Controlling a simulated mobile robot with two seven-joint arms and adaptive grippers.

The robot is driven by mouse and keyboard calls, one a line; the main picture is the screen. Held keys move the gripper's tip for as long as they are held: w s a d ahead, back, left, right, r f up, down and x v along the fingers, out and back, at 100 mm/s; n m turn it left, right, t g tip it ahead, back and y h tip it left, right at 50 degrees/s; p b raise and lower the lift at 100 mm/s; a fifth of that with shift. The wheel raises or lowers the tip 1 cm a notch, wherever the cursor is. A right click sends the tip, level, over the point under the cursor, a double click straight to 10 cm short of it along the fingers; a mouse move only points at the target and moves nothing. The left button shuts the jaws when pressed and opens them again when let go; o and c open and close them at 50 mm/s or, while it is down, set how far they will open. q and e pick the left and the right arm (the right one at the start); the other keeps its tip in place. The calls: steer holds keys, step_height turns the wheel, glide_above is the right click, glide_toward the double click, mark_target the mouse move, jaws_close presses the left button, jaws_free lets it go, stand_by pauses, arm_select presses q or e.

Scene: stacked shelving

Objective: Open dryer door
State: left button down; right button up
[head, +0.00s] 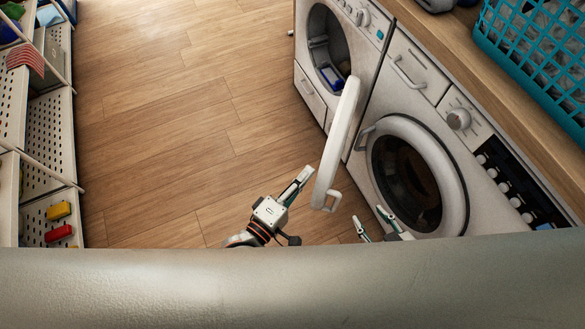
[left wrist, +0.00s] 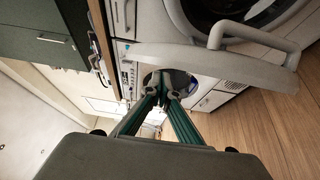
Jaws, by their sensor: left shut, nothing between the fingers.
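Two white front-loading machines stand side by side in the head view; I cannot tell which is the dryer. The left machine (head: 312,92) has its round door (head: 342,135) swung wide open, with a handle at its free end. The right machine's round door (head: 455,190) is closed, with a handle on its left side. My left gripper (head: 303,176) is shut and empty, just left of the open door; the left wrist view shows its fingers together (left wrist: 164,88), near the open door (left wrist: 225,68). My right gripper (head: 368,214) is open, beside the closed door's lower left.
A wooden counter (head: 440,35) tops the machines, with a teal laundry basket (head: 535,65) on it. White perforated shelves (head: 48,130) stand at the far left with several items. The wooden floor (head: 180,110) between is clear. A blue object (head: 331,78) lies in the open drum.

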arm_select(q)
steer(key=shift+s+d, duration=0.35)
steer(key=shift+d, duration=0.3)
arm_select(e)
steer(key=shift+w+d+r, duration=0.1)
steer(key=shift+d+r, duration=0.05)
steer(key=shift+r, duration=0.05)
arm_select(q)
steer(key=shift+a, duration=0.1)
arm_select(e)
steer(key=shift+w+r, duration=0.1)
steer(key=shift+w, duration=0.05)
arm_select(q)
steer(key=v, duration=1.2)
steer(key=a+m+g+y+p, duration=0.3)
steer(key=a+m+y+p, duration=0.4)
steer(key=a+m, duration=0.7)
steer(key=a+y, duration=0.1)
steer(key=a, duration=0.3)
steer(key=shift+s+f+m+g+y, duration=0.3)
steer(key=shift+f+y, duration=0.05)
steer(key=shift+y, duration=0.05)
arm_select(e)
steer(key=r, duration=0.1)
steer(key=a+r, duration=0.1)
steer(key=r, duration=0.2)
steer(key=shift+s+a+r, duration=0.3)
steer(key=shift+s+a, duration=0.05)
steer(key=shift+s, duration=0.05)
